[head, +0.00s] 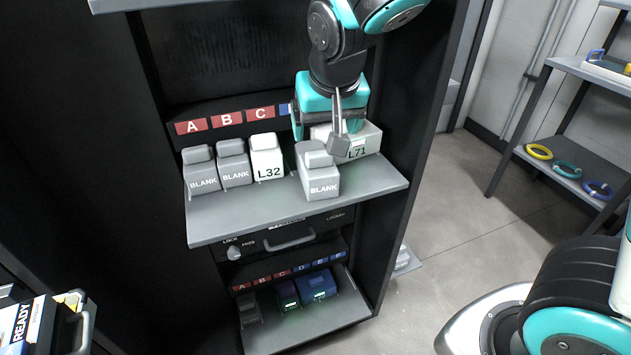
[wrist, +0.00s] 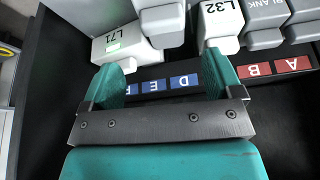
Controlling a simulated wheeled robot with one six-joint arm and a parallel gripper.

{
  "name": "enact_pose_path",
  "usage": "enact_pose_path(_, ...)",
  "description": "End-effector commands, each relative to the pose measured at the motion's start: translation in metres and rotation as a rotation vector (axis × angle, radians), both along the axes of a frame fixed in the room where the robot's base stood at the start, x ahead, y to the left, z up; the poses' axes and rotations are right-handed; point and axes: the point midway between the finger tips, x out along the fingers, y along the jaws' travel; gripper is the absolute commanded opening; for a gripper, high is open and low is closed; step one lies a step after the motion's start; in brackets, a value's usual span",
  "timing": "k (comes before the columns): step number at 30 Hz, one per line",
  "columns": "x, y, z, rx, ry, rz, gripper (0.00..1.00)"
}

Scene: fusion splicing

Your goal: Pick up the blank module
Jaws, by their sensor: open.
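Several grey modules lettered BLANK stand on the upper shelf in the head view. One BLANK module (head: 319,182) sits forward near the shelf's front edge. Two more BLANK modules (head: 203,181) (head: 235,172) stand together at the left. My gripper (head: 328,122) is behind and above the forward module, partly hidden by my own arm parts. In the wrist view my gripper (wrist: 163,72) is open, with nothing between its teal fingers. A pale module (wrist: 161,24), its lettering out of sight, lies beyond the finger gap. A BLANK module also shows at the upper right (wrist: 265,12).
A white L32 module (head: 267,160) stands left of the gripper, and a white L71 module (head: 362,143) lies close at its right. The shelf (head: 240,219) has free room in front. Slot labels A, B, C (head: 226,120) line the back. A lower shelf (head: 300,332) holds several modules.

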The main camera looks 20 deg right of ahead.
Motion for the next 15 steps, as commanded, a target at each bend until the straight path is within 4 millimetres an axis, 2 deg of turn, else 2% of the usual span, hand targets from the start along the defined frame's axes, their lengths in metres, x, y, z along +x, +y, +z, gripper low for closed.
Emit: enact_pose_path(15, 0.024, 0.001, -0.063, -0.001, 0.003, -0.001, 0.85)
